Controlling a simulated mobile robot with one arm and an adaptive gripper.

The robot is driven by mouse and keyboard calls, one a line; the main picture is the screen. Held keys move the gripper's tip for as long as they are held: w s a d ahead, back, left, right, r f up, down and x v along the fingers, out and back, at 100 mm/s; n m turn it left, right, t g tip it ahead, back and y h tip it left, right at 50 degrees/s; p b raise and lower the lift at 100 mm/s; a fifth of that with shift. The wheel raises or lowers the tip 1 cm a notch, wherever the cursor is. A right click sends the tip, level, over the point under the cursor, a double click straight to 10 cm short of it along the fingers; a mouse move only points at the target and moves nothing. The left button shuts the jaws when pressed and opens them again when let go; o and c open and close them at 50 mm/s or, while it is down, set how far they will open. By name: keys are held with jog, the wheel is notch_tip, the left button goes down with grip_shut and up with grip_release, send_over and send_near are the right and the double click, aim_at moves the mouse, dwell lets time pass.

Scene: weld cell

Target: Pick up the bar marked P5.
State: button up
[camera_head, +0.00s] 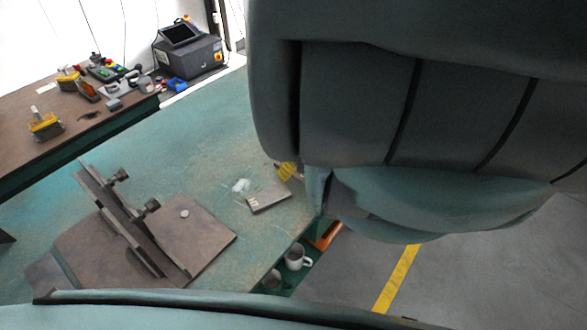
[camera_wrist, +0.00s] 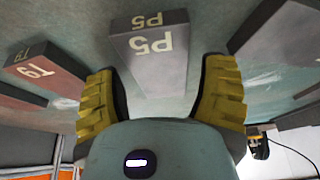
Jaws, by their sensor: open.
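The bar marked P5 (camera_wrist: 150,48) is grey, with its label on two faces, in the upper middle of the wrist view. My gripper (camera_wrist: 160,88) is open, with one yellow finger on each side of the bar's near part. The fingers look apart from the bar, and nothing is held. In the head view one yellow finger (camera_head: 287,170) shows at the table's right side; my arm hides the rest. A grey bar (camera_head: 268,198) with a marking lies just below that finger there; I cannot read its label.
A bar marked T9 (camera_wrist: 48,66) is left of P5, and a dark plate (camera_wrist: 275,35) is to the right. In the head view a steel fixture (camera_head: 200,240) stands left on the green table (camera_head: 215,140). Mugs (camera_head: 297,257) sit below its edge.

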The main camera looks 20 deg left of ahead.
jog(key=shift+f, duration=0.15)
jog(key=c, duration=1)
jog(key=shift+c, duration=0.5)
jog(key=shift+r, duration=0.2)
